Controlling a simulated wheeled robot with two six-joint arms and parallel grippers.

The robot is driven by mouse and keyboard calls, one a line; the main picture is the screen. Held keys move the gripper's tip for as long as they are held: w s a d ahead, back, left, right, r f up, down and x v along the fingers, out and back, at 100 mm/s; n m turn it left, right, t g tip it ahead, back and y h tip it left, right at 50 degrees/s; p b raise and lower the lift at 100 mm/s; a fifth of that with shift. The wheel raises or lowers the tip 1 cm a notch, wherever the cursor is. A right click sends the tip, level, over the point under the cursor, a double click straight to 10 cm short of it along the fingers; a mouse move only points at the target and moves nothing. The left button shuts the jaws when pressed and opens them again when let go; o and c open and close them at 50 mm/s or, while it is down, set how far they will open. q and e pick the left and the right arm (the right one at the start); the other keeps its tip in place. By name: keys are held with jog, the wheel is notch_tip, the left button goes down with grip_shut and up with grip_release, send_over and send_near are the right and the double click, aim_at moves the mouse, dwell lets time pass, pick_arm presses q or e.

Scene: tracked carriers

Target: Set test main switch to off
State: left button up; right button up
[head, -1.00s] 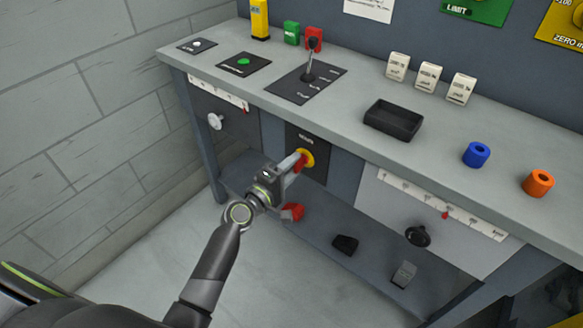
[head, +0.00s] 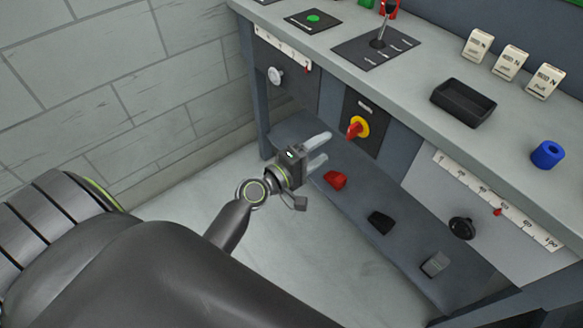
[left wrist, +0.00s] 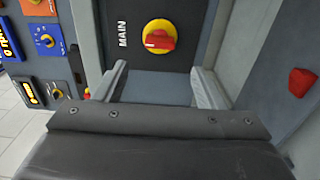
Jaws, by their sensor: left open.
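The main switch (head: 358,127) is a red handle on a yellow disc, set on a dark panel in the bench front. In the left wrist view the switch (left wrist: 158,40) shows beside the label MAIN, its red handle lying roughly crosswise to the line of the writing. My left gripper (head: 322,149) is open and empty, apart from the switch, to its lower left in the head view. In the left wrist view the gripper's fingers (left wrist: 158,71) stand apart, below the switch in the picture. My right gripper is not in view.
A white knob (head: 275,76) is on the panel to the left. A black knob (head: 460,228) and a scale are to the right. A red block (head: 336,180) and dark blocks lie on the lower shelf. A black tray (head: 463,102) and blue ring (head: 547,154) stand on top.

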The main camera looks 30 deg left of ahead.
pick_arm(q)
jog(key=b+v, duration=0.1)
jog(key=v, duration=0.8)
jog(key=shift+b, duration=0.35)
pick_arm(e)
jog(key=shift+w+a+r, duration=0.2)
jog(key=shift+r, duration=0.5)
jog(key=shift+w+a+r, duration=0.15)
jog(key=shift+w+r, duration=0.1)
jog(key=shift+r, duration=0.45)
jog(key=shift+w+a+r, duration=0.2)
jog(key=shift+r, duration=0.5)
